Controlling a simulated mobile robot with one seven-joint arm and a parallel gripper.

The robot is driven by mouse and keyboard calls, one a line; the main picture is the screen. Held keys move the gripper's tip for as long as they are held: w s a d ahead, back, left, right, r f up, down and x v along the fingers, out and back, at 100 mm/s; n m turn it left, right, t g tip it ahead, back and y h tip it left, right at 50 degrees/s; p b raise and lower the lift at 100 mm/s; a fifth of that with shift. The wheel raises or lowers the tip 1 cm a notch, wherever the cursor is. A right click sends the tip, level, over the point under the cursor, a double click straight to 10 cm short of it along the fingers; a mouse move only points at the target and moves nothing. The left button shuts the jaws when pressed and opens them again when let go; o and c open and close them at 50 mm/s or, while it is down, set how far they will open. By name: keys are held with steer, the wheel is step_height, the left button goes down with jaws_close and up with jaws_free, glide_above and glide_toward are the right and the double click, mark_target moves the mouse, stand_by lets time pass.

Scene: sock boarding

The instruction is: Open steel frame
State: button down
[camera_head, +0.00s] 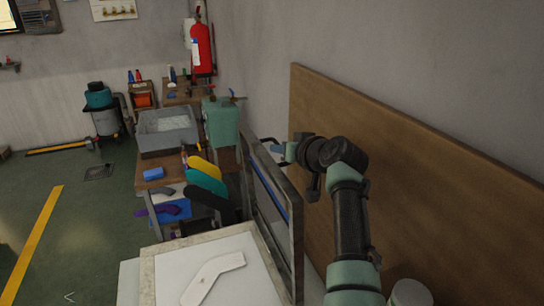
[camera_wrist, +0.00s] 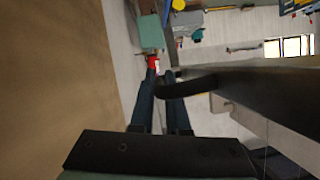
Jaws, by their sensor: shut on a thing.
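The steel frame (camera_head: 293,225) stands raised on its edge, nearly upright, at the right side of a pale bed (camera_head: 165,262). A white foot-shaped form (camera_head: 212,277) lies flat on the bed, uncovered. My gripper (camera_head: 273,145) is at the far upper end of the frame, partly hidden behind it in the head view. In the wrist view my gripper (camera_wrist: 160,82) has its two dark fingers close together at the dark curved handle (camera_wrist: 190,88) of the frame (camera_wrist: 275,92). It is shut on the handle; the exact contact is hard to see.
A brown board (camera_head: 420,175) stands close along the right of my arm. Beyond the bed are a bench with colored foot-shaped forms (camera_head: 205,180), a grey tub (camera_head: 168,138) and a green machine (camera_head: 221,120). Open floor (camera_head: 85,225) lies left.

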steer(key=shift+d+f, duration=0.1)
steer(key=shift+f, duration=0.15)
steer(key=c, duration=1.2)
jaws_free()
steer(key=shift+r, duration=0.1)
steer(key=b+v, duration=0.3)
steer(key=v, duration=1)
steer(key=shift+w, duration=0.1)
